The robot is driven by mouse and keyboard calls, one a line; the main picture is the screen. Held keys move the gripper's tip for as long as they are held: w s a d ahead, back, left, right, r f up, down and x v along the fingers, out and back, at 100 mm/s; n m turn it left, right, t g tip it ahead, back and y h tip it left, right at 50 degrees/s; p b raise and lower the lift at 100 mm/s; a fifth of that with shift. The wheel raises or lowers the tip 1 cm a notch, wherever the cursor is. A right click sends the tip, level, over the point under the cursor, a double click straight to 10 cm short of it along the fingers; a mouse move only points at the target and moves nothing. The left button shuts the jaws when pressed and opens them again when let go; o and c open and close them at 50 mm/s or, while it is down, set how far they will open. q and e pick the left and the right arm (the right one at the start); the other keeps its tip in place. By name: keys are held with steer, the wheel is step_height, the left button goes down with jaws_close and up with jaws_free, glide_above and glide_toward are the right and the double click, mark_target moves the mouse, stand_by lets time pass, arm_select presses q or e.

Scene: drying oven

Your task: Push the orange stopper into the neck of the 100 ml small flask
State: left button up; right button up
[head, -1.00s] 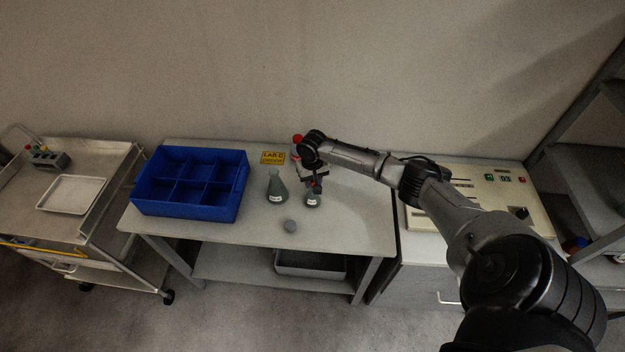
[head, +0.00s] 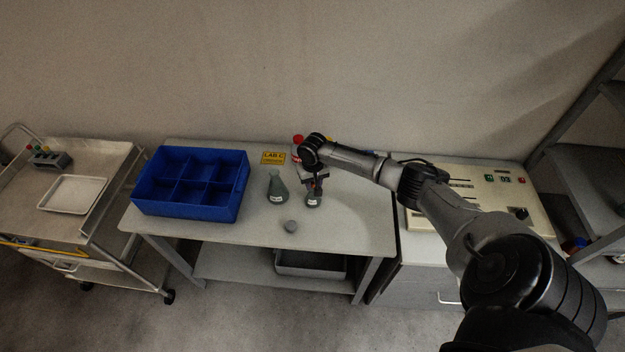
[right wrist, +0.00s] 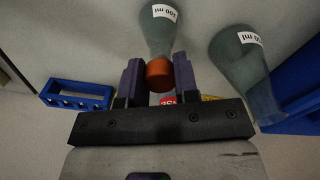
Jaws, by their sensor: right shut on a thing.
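The small flask (head: 313,201) stands upright on the table, directly under my right gripper (head: 317,179). In the right wrist view the small flask (right wrist: 158,30) shows its white ml label, and its neck runs to the orange stopper (right wrist: 159,75). The stopper is between the fingers of my right gripper (right wrist: 158,80), which is shut on it. Stopper and neck line up and overlap in this view; I cannot tell how deep the stopper sits. My left gripper is not in view.
A larger flask (head: 276,189) stands close left of the small one. A blue compartment crate (head: 190,208) fills the table's left side. A blue rack (right wrist: 76,95) shows in the right wrist view. The table's front right is clear.

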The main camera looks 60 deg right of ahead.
steer(key=o, duration=1.5)
steer(key=shift+r, duration=0.15)
steer(key=shift+r+p, duration=0.8)
steer(key=shift+p, duration=0.2)
steer(key=shift+r+p, duration=1.55)
steer(key=shift+p, duration=0.35)
steer(key=shift+r+p, duration=1.15)
steer(key=shift+p, duration=0.2)
